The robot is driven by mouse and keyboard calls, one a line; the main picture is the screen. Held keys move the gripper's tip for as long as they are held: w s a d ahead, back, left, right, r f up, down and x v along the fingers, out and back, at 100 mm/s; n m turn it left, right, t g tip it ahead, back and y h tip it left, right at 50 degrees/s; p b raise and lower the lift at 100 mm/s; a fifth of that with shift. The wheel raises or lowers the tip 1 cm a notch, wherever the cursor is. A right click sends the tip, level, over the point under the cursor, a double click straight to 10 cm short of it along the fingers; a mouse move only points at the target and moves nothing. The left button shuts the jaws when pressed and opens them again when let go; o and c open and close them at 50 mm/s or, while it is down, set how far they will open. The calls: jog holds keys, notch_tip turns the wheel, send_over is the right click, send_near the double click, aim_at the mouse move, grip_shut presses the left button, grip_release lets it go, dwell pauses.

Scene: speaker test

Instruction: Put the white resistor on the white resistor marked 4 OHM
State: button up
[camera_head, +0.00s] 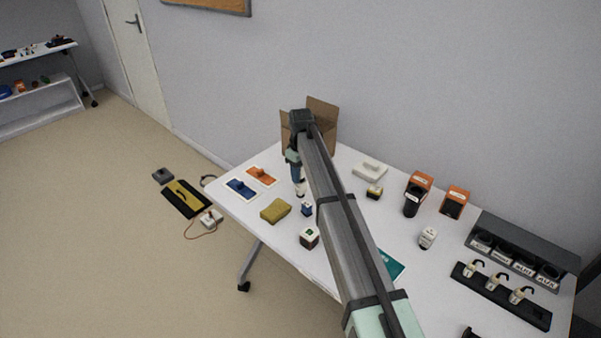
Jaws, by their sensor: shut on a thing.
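My arm reaches away from the camera across the white table. My gripper (298,181) points down near the table's far left part, shut on a small white thing (300,190). The arm and small size hide its details, so I cannot tell if it is the white resistor. A white block with dark marking (427,238) stands upright right of my arm. Several white pieces with black hooks (495,281) stand in a black strip at the right. Their markings are too small to read, so I cannot tell which is marked 4 OHM.
Blue (241,187) and orange (262,176) cards lie left. A cardboard box (322,112) stands behind. A dark labelled rack (520,250) is right.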

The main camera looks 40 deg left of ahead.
jog(key=o, duration=1.1)
notch_tip(320, 180, up, 12)
jog(key=shift+r, duration=0.1)
